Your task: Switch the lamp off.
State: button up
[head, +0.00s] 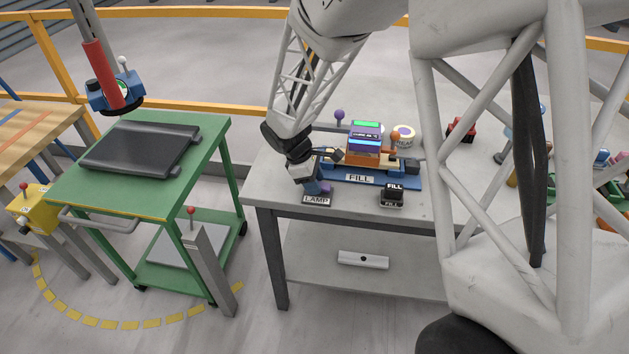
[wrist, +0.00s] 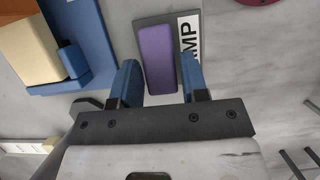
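The lamp switch is a purple block (wrist: 156,58) on a dark grey plate (wrist: 149,20) with a white label, partly hidden, reading "MP" in the wrist view. In the head view its LAMP label (head: 316,200) shows at the front left of the grey table, with most of the switch hidden behind my gripper. My gripper (wrist: 161,80) is open, its two blue fingers apart with the near end of the purple block in the gap between them. I cannot tell whether a finger touches it. In the head view my gripper (head: 316,186) is right above the LAMP label.
A blue base labelled FILL (head: 360,178) with stacked coloured blocks stands just right of my gripper. A small black FILL switch (head: 392,194) is at the table's front. A tape roll (head: 404,136) lies behind. A green cart (head: 210,140) stands to the left.

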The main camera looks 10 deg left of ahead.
jog(key=c, duration=0.6)
jog(key=shift+o, duration=0.2)
jog(key=h, duration=0.3)
jog(key=shift+a+f, duration=0.25)
jog(key=shift+a, duration=0.05)
jog(key=shift+a+f+h, duration=0.15)
jog(key=shift+h, duration=1.05)
jog(key=o, duration=0.9)
